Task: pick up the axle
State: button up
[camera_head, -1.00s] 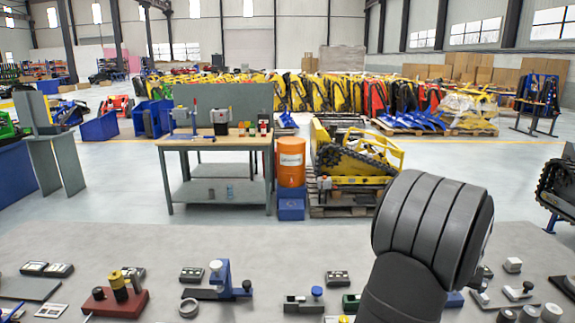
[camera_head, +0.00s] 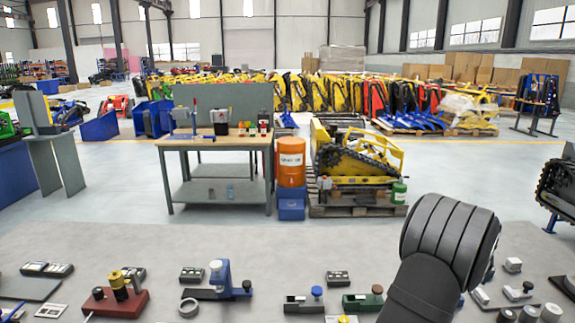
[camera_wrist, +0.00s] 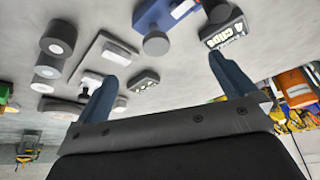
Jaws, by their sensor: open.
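I cannot pick out the axle with certainty in either view. My gripper (camera_wrist: 168,82) shows in the wrist view, with its two blue-grey fingers wide apart and nothing between them. It is above the grey worktop (camera_head: 240,250). Past the fingers lie a grey fixture (camera_wrist: 98,55), a small dark box (camera_wrist: 143,80) and a blue fixture with a round grey knob (camera_wrist: 155,43). In the head view my arm hides part of the worktop's right side, and the gripper is not visible there.
Dark cylinders with pale ends (camera_wrist: 55,40) stand at the wrist view's left. In the head view, a red fixture (camera_head: 128,306), a blue fixture (camera_head: 222,280) and a green fixture (camera_head: 362,302) stand along the worktop. Bare worktop lies behind them.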

jog(key=c, duration=1.3)
jog(key=shift+o, duration=0.2)
jog(key=a+r+m, duration=0.1)
jog(key=a+r, duration=0.1)
jog(key=a+r+m, duration=0.1)
jog(key=a+r, duration=0.1)
jog(key=a, duration=0.1)
jog(key=a+r+m+g, duration=0.1)
jog(key=a+r, duration=0.1)
jog(key=shift+a+r+h, duration=0.1)
jog(key=shift+a+h, duration=0.2)
jog(key=s+a+r+m+g+h, duration=0.1)
jog(key=s+a+r+m, duration=0.1)
jog(key=a+r+m, duration=0.3)
jog(key=shift+n, duration=0.4)
jog(key=shift+x, duration=8.4)
